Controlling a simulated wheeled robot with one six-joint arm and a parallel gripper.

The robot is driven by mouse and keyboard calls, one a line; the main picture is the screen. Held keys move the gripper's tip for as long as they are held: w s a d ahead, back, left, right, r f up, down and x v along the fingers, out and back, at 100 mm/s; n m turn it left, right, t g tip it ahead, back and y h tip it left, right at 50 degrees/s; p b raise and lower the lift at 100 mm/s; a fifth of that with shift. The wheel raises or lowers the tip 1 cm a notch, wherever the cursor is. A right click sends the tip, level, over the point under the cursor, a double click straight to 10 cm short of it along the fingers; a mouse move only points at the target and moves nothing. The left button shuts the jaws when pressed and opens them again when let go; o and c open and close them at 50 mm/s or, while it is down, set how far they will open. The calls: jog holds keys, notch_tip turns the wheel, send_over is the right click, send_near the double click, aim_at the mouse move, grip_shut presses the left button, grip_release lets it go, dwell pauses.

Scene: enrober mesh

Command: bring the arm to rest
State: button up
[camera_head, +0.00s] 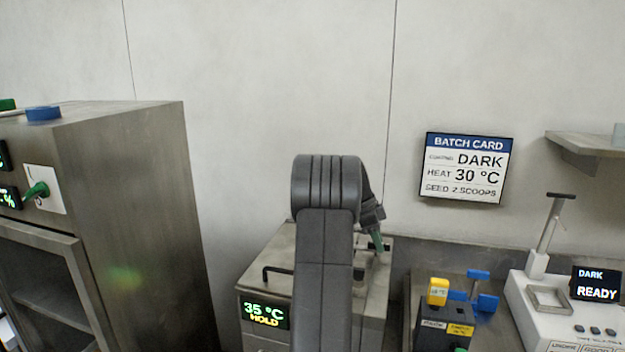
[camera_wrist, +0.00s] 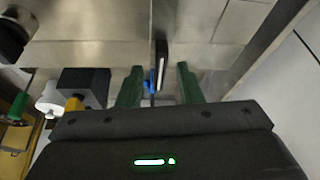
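My gripper (camera_wrist: 160,86) shows in the wrist view as two green fingers standing apart with a gap between them. A dark bar with a bright edge (camera_wrist: 161,62) shows beyond the gap, apart from the fingers as far as I can tell. In the head view, my arm rises in front of the steel tank and bends over at the top. A green fingertip of my gripper (camera_head: 376,240) shows just right of the arm, above the tank's right side. The rest of the gripper is mostly hidden behind the arm.
The steel tank (camera_head: 270,258) has a handle and a display reading 35 °C HOLD. A steel cabinet (camera_head: 140,200) stands left. At right are yellow and blue items (camera_head: 438,291), a white machine (camera_head: 530,300) reading DARK READY, and a wall shelf (camera_head: 580,139). A batch card (camera_head: 464,168) hangs on the wall.

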jog(key=n+t, duration=0.2)
jog(key=n, duration=0.3)
jog(key=shift+s+n+b, duration=0.15)
jog(key=shift+n+b, duration=0.2)
jog(key=shift+n, duration=0.05)
